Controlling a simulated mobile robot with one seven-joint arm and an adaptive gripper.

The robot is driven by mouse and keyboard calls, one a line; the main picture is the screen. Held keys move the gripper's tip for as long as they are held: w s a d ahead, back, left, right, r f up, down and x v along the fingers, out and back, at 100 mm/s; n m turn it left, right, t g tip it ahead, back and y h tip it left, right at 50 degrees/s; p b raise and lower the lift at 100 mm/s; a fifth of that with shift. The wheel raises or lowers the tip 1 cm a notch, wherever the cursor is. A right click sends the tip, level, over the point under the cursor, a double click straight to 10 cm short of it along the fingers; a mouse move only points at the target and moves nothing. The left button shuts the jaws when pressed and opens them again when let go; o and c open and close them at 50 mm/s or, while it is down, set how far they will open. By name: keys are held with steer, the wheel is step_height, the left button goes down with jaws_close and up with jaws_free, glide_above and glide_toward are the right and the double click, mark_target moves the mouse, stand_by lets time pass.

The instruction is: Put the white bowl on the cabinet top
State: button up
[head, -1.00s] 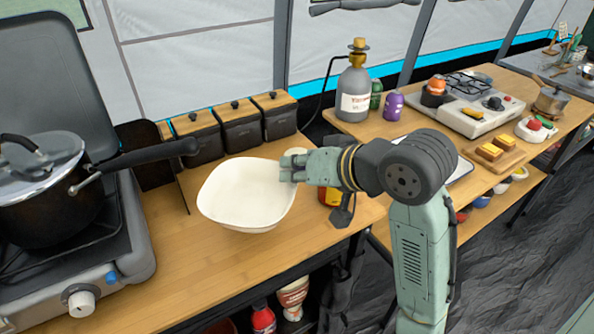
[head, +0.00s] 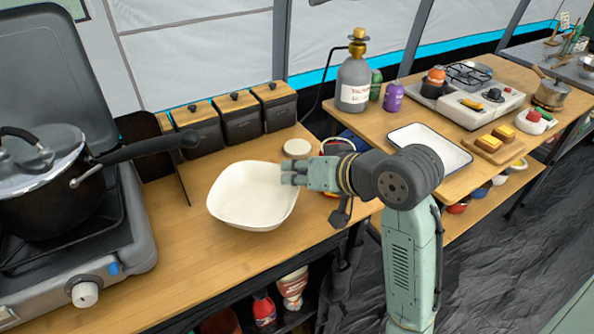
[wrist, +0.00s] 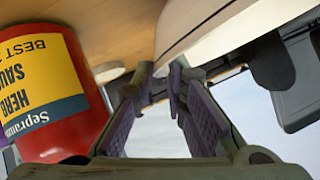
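The white bowl (head: 245,195) is upright over the wooden cabinet top (head: 170,265), right of the stove. In the head view my gripper (head: 288,173) is at the bowl's right rim. In the wrist view the bowl (wrist: 225,25) shows its pale side at the top, with the wooden surface behind it. The gripper's fingers (wrist: 160,78) come close together at the bowl's rim and appear shut on it. The exact contact is partly hidden. I cannot tell whether the bowl's base touches the wood.
A red sauce can (wrist: 55,95) stands close to my gripper. A pale round lid (head: 297,148) is behind the bowl. Dark canisters (head: 240,120) line the back. A pot (head: 45,185) sits on the stove, its handle reaching toward the bowl. Bare wood lies in front.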

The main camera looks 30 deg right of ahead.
steer(key=shift+o, duration=1.3)
steer(key=shift+r, duration=0.25)
steer(key=b+v, duration=0.1)
steer(key=v, duration=1.1)
steer(key=shift+b, duration=0.3)
